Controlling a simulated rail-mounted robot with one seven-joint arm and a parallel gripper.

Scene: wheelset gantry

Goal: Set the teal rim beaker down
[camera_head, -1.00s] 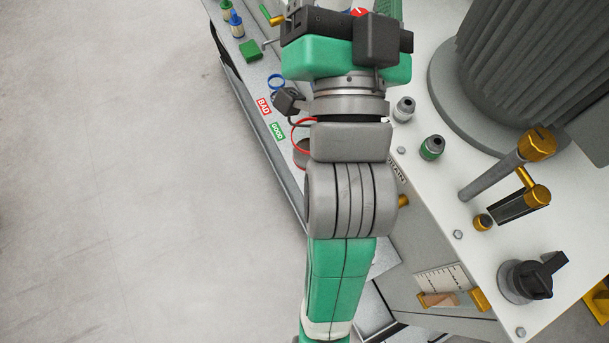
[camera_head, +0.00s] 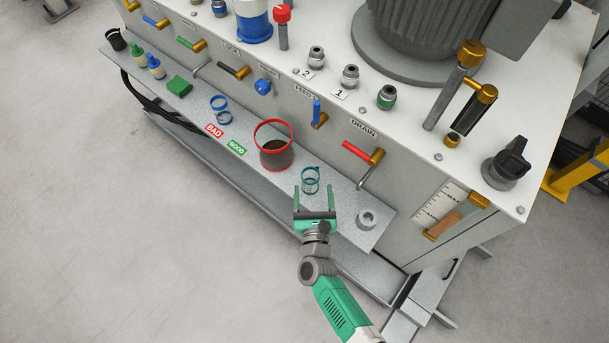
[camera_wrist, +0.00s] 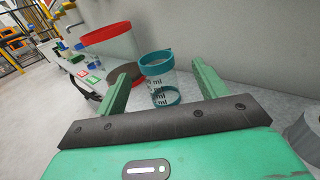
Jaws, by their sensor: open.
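The teal rim beaker (camera_head: 311,181) stands upright on the metal shelf (camera_head: 338,208), just beyond my gripper. It is clear-walled with printed ml marks and looks empty. My gripper (camera_head: 315,187) is open, with its two green fingers pointing at the beaker. In the wrist view the beaker (camera_wrist: 158,82) shows between the fingers (camera_wrist: 163,72), with a gap on each side. I cannot tell how far it reaches between the fingertips.
A larger red-rimmed beaker (camera_head: 275,145) with dark contents stands left of the teal one. A grey ring-shaped part (camera_head: 367,218) lies to the right. The red-handled drain tap (camera_head: 362,153) juts from the machine wall behind.

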